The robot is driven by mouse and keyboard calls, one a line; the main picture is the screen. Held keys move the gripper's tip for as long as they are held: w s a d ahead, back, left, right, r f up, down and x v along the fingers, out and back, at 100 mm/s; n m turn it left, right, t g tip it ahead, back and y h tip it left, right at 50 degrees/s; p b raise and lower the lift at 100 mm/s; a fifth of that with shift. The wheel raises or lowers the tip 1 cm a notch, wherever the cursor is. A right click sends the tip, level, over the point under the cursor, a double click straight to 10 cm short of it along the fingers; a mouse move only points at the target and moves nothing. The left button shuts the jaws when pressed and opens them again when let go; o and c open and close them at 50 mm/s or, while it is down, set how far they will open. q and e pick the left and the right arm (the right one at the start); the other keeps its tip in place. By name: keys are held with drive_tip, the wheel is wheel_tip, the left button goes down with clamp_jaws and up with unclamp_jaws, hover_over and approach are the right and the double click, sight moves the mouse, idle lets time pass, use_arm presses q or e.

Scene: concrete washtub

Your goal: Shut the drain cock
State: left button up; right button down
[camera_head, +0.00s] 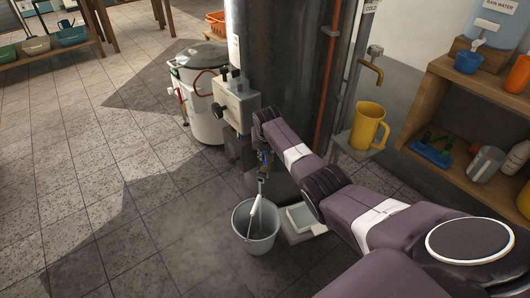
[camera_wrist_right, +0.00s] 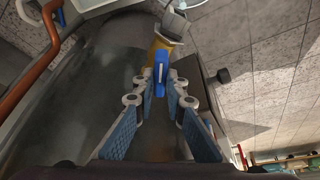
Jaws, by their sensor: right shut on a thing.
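The drain cock shows in the wrist view as a blue lever (camera_wrist_right: 161,72) on a yellow, brass-like body (camera_wrist_right: 160,46) at the dark metal tank. My right gripper (camera_wrist_right: 160,88) has its fingers on either side of the blue lever and is shut on it. In the head view my right gripper (camera_head: 263,172) is low in front of the tank (camera_head: 285,60), above a grey bucket (camera_head: 256,246). The cock is mostly hidden there by my gripper and arm. My left gripper is out of view.
A control box (camera_head: 236,106) with a black knob sits on the tank's left. A lidded white pot (camera_head: 205,122) stands behind it. A yellow jug (camera_head: 368,126) stands under a brass tap on the right, near wooden shelves (camera_head: 425,110). The tiled floor at left is clear.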

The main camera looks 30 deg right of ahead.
drive_tip(key=shift+r, duration=0.1)
drive_tip(key=n+y+p, duration=0.1)
drive_tip(key=n, duration=0.1)
drive_tip(key=shift+d+n+p, duration=0.15)
drive_tip(key=shift+n+p, duration=0.15)
drive_tip(key=shift+n, duration=0.1)
drive_tip(key=shift+n+t+y, duration=0.3)
drive_tip(key=shift+n+t, duration=0.1)
drive_tip(key=shift+n, duration=0.4)
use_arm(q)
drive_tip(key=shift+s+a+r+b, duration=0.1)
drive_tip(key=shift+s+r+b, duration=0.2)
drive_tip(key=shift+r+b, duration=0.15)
use_arm(e)
drive_tip(key=shift+n+y, duration=0.5)
drive_tip(key=shift+n, duration=0.6)
drive_tip(key=c, duration=2)
unclamp_jaws()
drive_tip(key=shift+o, duration=0.2)
